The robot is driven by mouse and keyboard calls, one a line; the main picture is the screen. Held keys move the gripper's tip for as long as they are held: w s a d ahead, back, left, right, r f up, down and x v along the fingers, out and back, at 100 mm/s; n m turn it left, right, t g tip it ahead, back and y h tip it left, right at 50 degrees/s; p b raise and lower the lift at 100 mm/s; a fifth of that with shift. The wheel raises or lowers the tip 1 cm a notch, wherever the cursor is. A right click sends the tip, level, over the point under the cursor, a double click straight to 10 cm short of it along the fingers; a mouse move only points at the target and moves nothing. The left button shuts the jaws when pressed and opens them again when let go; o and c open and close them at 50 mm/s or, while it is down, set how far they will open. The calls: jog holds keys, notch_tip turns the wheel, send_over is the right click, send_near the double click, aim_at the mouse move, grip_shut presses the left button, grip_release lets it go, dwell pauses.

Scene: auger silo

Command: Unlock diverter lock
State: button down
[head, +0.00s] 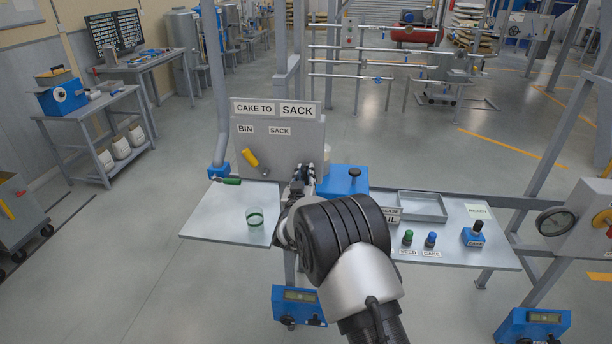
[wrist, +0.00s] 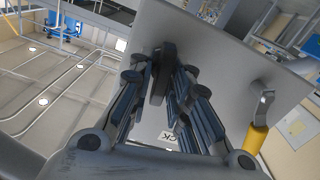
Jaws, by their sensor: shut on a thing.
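The diverter panel (head: 290,150) is a grey upright plate with BIN and SACK labels under a CAKE TO SACK sign. Its yellow-handled lever (head: 250,158) leans toward the BIN label; the yellow grip (wrist: 256,138) shows at right in the wrist view. The diverter lock appears to be the dark knob (wrist: 160,75) on the plate, between my fingertips. My gripper (wrist: 162,82) is shut on it, with fingers on both sides. In the head view my gripper (head: 308,178) is at the panel's lower right edge, and my arm hides the knob. A label ending in "CK" is partly covered.
A glass with a green band (head: 255,217) stands on the bench (head: 220,215) left of my arm. Right of it are a grey tray (head: 423,206), green (head: 407,237) and blue (head: 431,240) knobs and a black-topped blue box (head: 473,235).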

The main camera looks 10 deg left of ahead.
jog(key=n, duration=0.4)
jog(key=shift+a+n+p, duration=0.15)
jog(key=shift+n+p, duration=0.15)
jog(key=n, duration=0.3)
jog(key=shift+n+p, duration=0.35)
jog(key=shift+n, duration=0.05)
jog(key=n, duration=0.2)
jog(key=n+p, duration=0.1)
jog(key=n, duration=0.1)
jog(key=shift+a+f, duration=0.15)
jog(key=shift+f, duration=0.05)
jog(key=shift+f+n+p, duration=0.1)
jog(key=shift+n+p, duration=0.2)
jog(key=shift+n, duration=1.4)
jog(key=c, duration=1.7)
grip_release()
